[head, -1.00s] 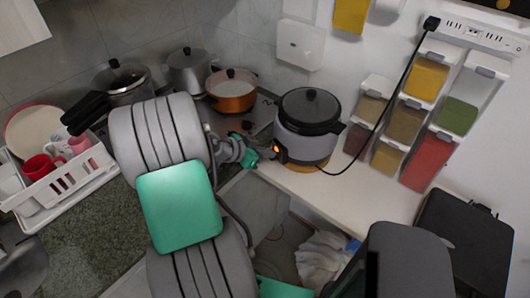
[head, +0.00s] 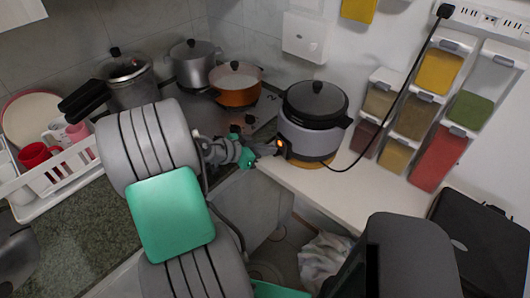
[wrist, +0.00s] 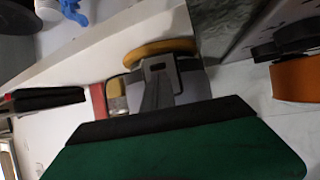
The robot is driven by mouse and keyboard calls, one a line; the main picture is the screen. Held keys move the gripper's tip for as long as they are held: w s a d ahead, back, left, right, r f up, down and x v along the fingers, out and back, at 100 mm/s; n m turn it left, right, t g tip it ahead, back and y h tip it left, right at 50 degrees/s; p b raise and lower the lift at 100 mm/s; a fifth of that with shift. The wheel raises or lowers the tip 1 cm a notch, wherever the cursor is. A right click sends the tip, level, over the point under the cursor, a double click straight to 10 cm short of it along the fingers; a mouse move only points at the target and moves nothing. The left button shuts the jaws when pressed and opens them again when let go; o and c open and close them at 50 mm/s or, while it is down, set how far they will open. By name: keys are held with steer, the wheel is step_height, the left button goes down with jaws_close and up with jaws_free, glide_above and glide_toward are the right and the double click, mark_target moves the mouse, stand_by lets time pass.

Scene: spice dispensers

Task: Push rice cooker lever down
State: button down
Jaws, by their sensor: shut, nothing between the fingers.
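The rice cooker (head: 310,142) is grey with a black lid. It stands upright on a round wooden mat on the white counter, with its cord at the right. An orange light (head: 281,143) glows on its front left side. The lever is too small to make out and may be behind my fingers. My gripper (head: 272,150) is shut and empty, close to the cooker's front just below the light; I cannot tell whether it touches. In the wrist view, my shut fingers (wrist: 158,67) overlap the cooker's pale body (wrist: 195,86) and the mat (wrist: 160,48).
An orange pot (head: 235,86) and a silver pot (head: 190,66) stand behind my gripper, left of the cooker. Spice dispensers (head: 440,68) line the wall at the right. The black cord (head: 398,90) runs up to a power strip (head: 490,20). The white counter (head: 345,184) has free room.

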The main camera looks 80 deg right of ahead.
steer(key=shift+w+a+f+b, duration=0.25)
steer(key=shift+f+b, duration=0.25)
steer(key=shift+b, duration=0.55)
steer(key=shift+r, duration=0.1)
steer(key=shift+r+p, duration=0.35)
steer(key=shift+r, duration=0.35)
